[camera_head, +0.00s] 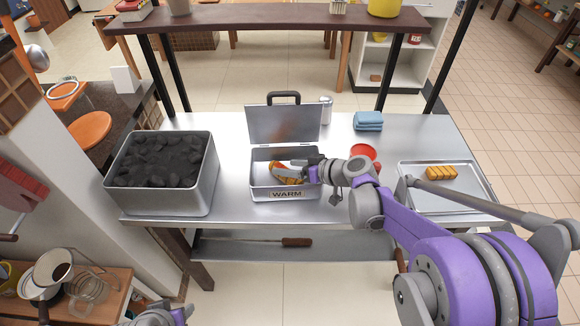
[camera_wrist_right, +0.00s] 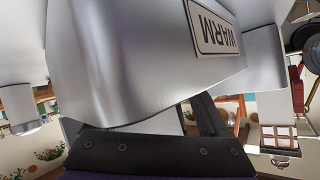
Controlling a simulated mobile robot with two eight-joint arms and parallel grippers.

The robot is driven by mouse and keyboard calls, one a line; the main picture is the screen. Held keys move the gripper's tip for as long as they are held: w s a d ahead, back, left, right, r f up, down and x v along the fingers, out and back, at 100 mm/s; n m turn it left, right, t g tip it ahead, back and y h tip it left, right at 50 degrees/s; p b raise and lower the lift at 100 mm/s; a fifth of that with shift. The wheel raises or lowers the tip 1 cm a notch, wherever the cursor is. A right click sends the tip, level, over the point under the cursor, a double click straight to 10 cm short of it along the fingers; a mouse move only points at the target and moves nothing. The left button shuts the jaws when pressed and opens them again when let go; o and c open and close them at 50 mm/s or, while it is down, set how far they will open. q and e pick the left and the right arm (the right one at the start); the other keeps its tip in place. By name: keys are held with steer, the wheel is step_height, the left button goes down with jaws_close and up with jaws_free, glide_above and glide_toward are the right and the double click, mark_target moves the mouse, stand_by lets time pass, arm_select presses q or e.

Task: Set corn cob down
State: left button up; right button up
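An orange-yellow corn cob (camera_head: 283,175) is inside the open metal box labelled WARM (camera_head: 259,188), tilted, toward its left half. My right gripper (camera_head: 302,171) reaches into the box from the right, with its dark fingers at the cob's right end. Whether the fingers grip the cob or only touch it is hidden. In the right wrist view the WARM box (camera_wrist_right: 130,60) fills most of the picture; neither fingertips nor cob show there. My left gripper (camera_head: 165,316) is only partly in view at the bottom left edge, away from the table.
The box lid (camera_head: 284,124) stands open behind it. A charcoal-filled grill bin (camera_head: 190,200) is to the left. A tray (camera_head: 445,200) with yellow-orange food (camera_head: 441,172) lies at right. A red bowl (camera_head: 364,151), folded blue cloths (camera_head: 368,121) and a shaker (camera_head: 326,110) stand behind my right arm.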

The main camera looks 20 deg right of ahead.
steer(key=shift+r, duration=0.1)
steer(key=shift+s+d+r+p, duration=0.15)
steer(key=shift+r+p, duration=0.1)
steer(key=shift+r, duration=0.15)
steer(key=shift+s+d+r+p, duration=0.15)
steer(key=shift+r+p, duration=0.1)
steer(key=shift+r, duration=0.15)
steer(key=p+v, duration=0.1)
steer(key=v, duration=1)
steer(key=shift+s+f, duration=0.1)
